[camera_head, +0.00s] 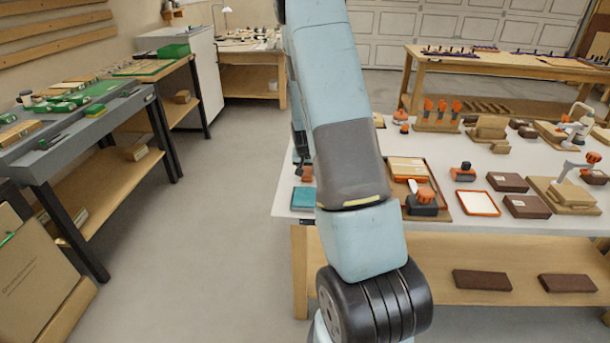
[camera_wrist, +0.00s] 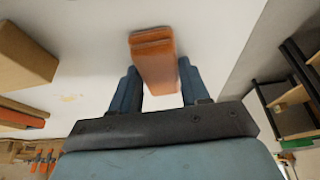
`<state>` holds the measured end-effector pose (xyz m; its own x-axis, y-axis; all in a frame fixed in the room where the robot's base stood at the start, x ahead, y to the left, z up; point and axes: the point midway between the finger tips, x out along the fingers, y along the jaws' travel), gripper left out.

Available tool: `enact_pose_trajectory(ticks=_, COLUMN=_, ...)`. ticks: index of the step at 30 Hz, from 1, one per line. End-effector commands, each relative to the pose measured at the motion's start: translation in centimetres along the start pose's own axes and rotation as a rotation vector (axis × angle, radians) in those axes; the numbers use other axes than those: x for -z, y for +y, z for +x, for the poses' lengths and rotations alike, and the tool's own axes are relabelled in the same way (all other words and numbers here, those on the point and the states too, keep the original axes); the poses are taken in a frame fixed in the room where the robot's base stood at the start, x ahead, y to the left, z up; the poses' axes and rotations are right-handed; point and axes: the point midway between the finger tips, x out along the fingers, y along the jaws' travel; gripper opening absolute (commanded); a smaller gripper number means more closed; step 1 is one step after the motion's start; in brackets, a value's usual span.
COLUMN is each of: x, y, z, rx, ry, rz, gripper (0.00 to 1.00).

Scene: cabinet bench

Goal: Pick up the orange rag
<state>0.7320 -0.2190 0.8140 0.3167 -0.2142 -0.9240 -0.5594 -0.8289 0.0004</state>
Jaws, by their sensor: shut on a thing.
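The orange rag (camera_wrist: 153,55) is a folded, block-like piece in the wrist view. It lies between the two fingers of my gripper (camera_wrist: 157,67), and its far end sticks out past the fingertips. My gripper is shut on it. In the head view my arm hides most of the gripper. A small orange-brown patch (camera_head: 307,173), which looks like the rag, shows just left of my arm, at the left end of the white table (camera_head: 285,205). Whether the rag touches the table I cannot tell.
A teal block (camera_head: 303,198) lies near the white table's left front corner. Right of my arm stand a tray with a tan box (camera_head: 408,168), an orange-topped tool (camera_head: 425,200) and dark brown boxes (camera_head: 527,206). The floor (camera_head: 210,250) on the left is clear.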

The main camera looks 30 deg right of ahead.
Motion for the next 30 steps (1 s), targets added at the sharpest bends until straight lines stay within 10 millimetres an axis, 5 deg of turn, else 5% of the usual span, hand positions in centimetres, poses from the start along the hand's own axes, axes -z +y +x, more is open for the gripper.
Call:
enact_pose_trajectory(ticks=6, x=0.0, y=0.0, z=0.0, rx=0.0, ry=0.0, rz=0.0, gripper=0.16)
enact_pose_trajectory(ticks=17, x=0.4, y=-0.1, z=-0.9, rx=0.001, ry=0.003, rz=0.0, gripper=0.16)
enact_pose_trajectory(ticks=22, x=1.4, y=0.0, z=-3.3, rx=0.001, ry=0.004, rz=0.001, gripper=0.16)
enact_pose_trajectory(ticks=30, x=0.6, y=2.9, z=-8.3, rx=0.001, ry=0.004, rz=0.002, gripper=0.16)
